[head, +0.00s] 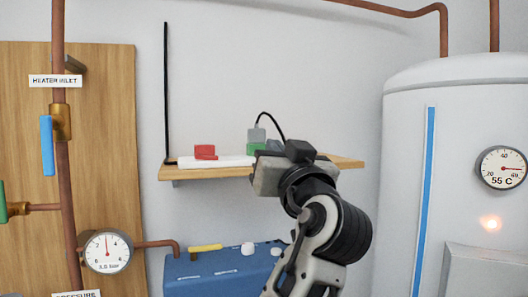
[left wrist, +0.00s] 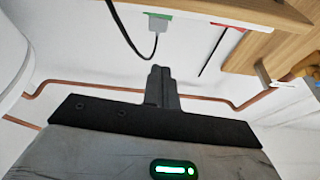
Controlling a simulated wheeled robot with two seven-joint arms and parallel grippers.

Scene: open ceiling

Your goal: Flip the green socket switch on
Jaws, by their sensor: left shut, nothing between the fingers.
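A white power strip (head: 218,162) lies on the wooden shelf. A red socket part (head: 205,152) stands on its left and a green one (head: 256,146) on its right. A grey plug (head: 257,134) with a black cable sits at the green socket. The green socket (left wrist: 158,15) and plug (left wrist: 157,26) also show at the top of the left wrist view. My left gripper (head: 273,147) is at the shelf, just right of the green socket, and hides part of that end. Its fingers (left wrist: 160,86) are shut and empty. The switch's position cannot be made out. My right gripper is not in view.
The wooden shelf (head: 190,173) is fixed to the wall. A blue box (head: 225,272) with a yellow handle is below it. A white heater tank (head: 405,150) stands at the right. Copper pipes, valves and a gauge (head: 107,250) are at the left.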

